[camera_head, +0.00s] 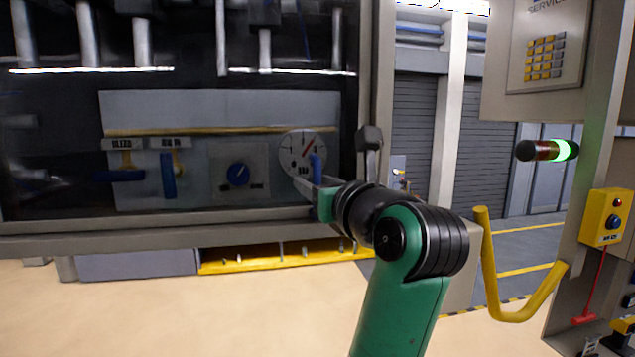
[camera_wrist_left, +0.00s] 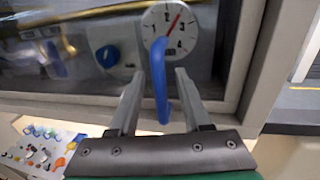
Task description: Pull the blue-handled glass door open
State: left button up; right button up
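The glass door (camera_head: 200,222) fills the left of the head view, with a grey frame around dark glass, and looks closed. Its blue handle (camera_head: 317,165) shows in front of a round gauge near the door's right side. In the left wrist view the handle (camera_wrist_left: 158,80) is an upright curved bar. My left gripper (camera_head: 310,186) is at the handle. In the left wrist view its two fingers stand apart, one on each side of the handle, with visible gaps. My left wrist hides part of the lower right frame in the head view. My right gripper is not in view.
Behind the glass are a gauge (camera_head: 302,148), a blue knob (camera_head: 238,174) and blue valve levers (camera_head: 168,175). A bent yellow rail (camera_head: 515,312) and a yellow button box (camera_head: 605,217) stand at right. A tray of small coloured parts (camera_wrist_left: 35,147) lies lower left in the wrist view.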

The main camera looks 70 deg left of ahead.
pick_arm(q)
grip_shut()
dwell(1.3)
